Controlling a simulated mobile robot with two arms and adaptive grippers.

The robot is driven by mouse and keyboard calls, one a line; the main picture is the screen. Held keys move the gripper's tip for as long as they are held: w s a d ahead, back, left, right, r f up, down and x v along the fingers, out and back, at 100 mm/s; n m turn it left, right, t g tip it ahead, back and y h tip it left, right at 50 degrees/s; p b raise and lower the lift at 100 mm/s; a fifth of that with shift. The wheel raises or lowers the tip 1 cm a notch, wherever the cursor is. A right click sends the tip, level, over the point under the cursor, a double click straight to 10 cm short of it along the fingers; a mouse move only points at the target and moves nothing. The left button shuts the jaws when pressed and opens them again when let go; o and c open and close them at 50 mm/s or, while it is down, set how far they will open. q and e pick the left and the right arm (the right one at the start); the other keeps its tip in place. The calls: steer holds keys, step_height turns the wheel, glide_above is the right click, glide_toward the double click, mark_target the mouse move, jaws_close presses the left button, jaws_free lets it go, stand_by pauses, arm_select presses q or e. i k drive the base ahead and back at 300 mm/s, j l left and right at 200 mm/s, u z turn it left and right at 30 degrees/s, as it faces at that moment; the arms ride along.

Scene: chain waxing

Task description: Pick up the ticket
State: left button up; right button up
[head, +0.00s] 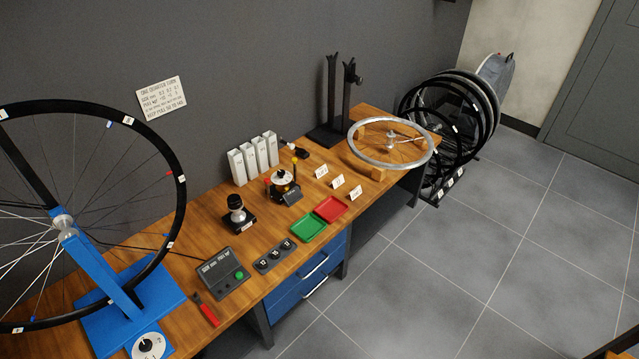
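Three small white cards with dark marks stand in a slanting row on the wooden bench, between the trays and the silver wheel: a back card (321,172), a middle card (337,181) and a front card (356,192). Their print is too small to read, so I cannot tell which, if any, is the ticket. A larger printed sheet (161,98) is on the grey wall. Neither of my grippers is in view.
On the bench (205,210) are a green tray (309,228), a red tray (330,209), a control box (222,273), red-handled pliers (207,310), white bins (237,167) and a silver wheel (365,150). A large wheel on a blue stand (120,310) fills the left. The tiled floor (480,250) is clear.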

mark_target(337, 182)
steer(key=i+l+u, duration=0.25)
steer(key=u, duration=0.15)
steer(key=i+l+u, duration=0.2)
steer(key=u, duration=0.25)
steer(key=l, duration=0.1)
